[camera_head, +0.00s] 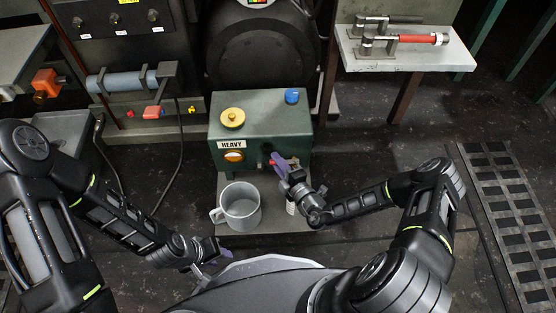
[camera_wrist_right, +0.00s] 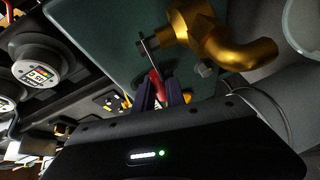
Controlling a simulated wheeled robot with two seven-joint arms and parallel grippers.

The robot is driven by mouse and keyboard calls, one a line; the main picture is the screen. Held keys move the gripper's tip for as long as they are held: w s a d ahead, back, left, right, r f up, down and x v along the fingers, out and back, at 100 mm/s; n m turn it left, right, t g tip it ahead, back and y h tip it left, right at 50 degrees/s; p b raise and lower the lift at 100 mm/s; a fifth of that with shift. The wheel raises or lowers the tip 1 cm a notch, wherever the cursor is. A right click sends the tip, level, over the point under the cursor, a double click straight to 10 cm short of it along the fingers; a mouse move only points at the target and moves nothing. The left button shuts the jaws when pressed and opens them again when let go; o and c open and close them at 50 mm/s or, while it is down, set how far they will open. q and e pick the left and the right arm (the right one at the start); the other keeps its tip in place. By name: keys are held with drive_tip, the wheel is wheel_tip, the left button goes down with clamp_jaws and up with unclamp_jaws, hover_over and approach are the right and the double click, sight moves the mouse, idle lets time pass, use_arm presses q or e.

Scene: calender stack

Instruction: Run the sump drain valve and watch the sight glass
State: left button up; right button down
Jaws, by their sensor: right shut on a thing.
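The green sump box (camera_head: 259,150) carries a "HEAVY" label, and an amber round sight glass (camera_head: 234,156) is set in its front face. A red-handled valve lever (camera_head: 277,160) sticks out at the front right of the box. My right gripper (camera_head: 282,164) is at this lever. In the right wrist view, my right gripper (camera_wrist_right: 163,95) is shut on the red lever handle (camera_wrist_right: 156,82), beside a brass valve spout (camera_wrist_right: 228,45). A grey mug (camera_head: 241,207) stands upright in front of the box.
A yellow cap (camera_head: 232,118) and a blue knob (camera_head: 292,96) are on top of the box. A shelf (camera_head: 415,58) at the upper right holds a red-handled tool (camera_head: 415,39). A grey cylinder (camera_head: 125,81) is mounted at the left.

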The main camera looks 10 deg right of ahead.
drive_tip(key=shift+w+m+h+p, duration=0.15)
drive_tip(key=shift+m+h+p, duration=0.15)
drive_tip(key=shift+m+h, duration=0.25)
drive_tip(key=c, duration=1.4)
unclamp_jaws()
drive_tip(key=shift+w, duration=0.1)
drive_tip(key=p+v, duration=0.2)
drive_tip(key=v, duration=0.6)
drive_tip(key=shift+f, duration=0.2)
